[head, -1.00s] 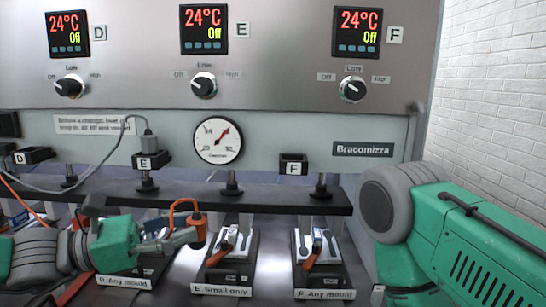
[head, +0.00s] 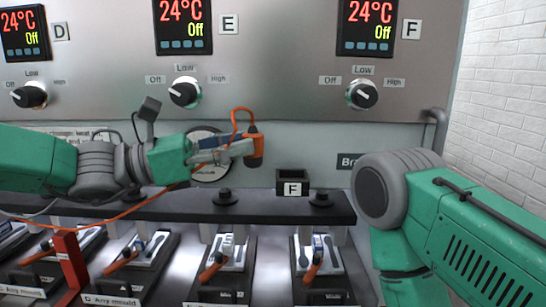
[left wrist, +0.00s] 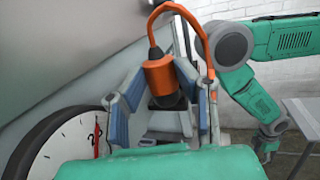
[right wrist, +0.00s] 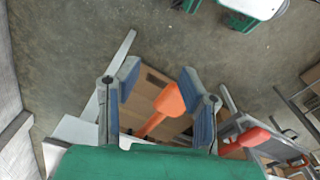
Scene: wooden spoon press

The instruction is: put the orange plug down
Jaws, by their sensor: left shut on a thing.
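The orange plug (head: 255,150) is held in my left gripper (head: 245,150), up in front of the press, left of and above the black socket box labelled F (head: 292,184).
A round gauge (head: 208,172) is partly hidden behind my left gripper. The dark press bar (head: 150,207) runs below, over several moulds with orange-handled tools. Knobs and displays line the panel above. My right arm stands at the right, before the white brick wall (head: 505,110).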

